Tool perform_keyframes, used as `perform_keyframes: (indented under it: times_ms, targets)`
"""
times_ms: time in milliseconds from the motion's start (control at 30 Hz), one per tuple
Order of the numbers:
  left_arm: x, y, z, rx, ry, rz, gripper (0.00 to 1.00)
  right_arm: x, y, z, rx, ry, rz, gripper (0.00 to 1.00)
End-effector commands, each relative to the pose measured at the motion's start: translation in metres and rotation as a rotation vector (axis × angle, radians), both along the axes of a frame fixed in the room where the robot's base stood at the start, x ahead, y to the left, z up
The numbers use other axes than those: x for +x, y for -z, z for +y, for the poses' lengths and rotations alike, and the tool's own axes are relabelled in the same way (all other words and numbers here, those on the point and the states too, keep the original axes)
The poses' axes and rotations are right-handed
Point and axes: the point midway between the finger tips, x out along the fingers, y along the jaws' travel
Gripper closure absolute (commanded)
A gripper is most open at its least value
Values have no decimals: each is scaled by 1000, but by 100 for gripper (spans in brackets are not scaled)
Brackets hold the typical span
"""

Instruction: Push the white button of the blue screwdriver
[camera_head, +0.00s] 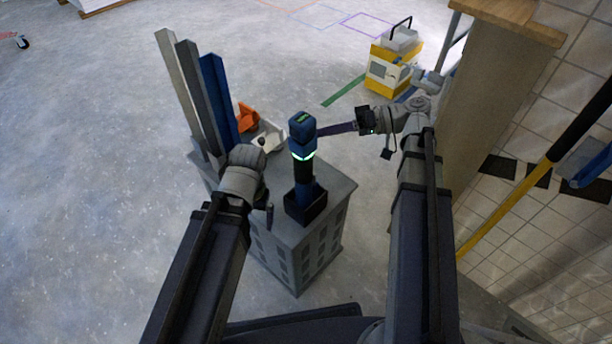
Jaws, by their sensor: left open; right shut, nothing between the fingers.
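The blue screwdriver (303,165) stands upright in a dark holder (306,207) on the grey perforated box. It has a blue head, a glowing pale green ring and a black middle. I cannot make out its white button in this view. My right gripper (325,130) comes in from the right, shut and empty. Its narrow fingers point left at the screwdriver's upper part; I cannot tell whether they touch it. My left gripper (268,208) is open, low to the left of the screwdriver and partly hidden by its own wrist.
The grey box (297,240) also carries tall grey and blue bars (216,95) at its back left, an orange item (247,117) and a white item (268,138). A yellow machine (390,68) stands on the floor behind. A wooden-topped counter (495,90) is at the right.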

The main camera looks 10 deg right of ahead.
Motion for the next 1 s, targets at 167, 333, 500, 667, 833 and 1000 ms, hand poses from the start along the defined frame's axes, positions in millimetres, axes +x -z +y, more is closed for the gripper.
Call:
perform_keyframes:
  times_ms: [167,333,500,667,833,1000]
  targets:
    - [0,0,0,0,0,0,0,-1,0,2,0,0,0,100]
    - [0,0,0,0,0,0,0,0,0,1,0,0,0,100]
    - [0,0,0,0,0,0,0,4,0,-5,0,0,0,100]
    - [0,0,0,0,0,0,0,6,0,-8,0,0,0,100]
    - [0,0,0,0,0,0,0,6,0,-7,0,0,0,100]
    - [0,0,0,0,0,0,0,9,0,-10,0,0,0,100]
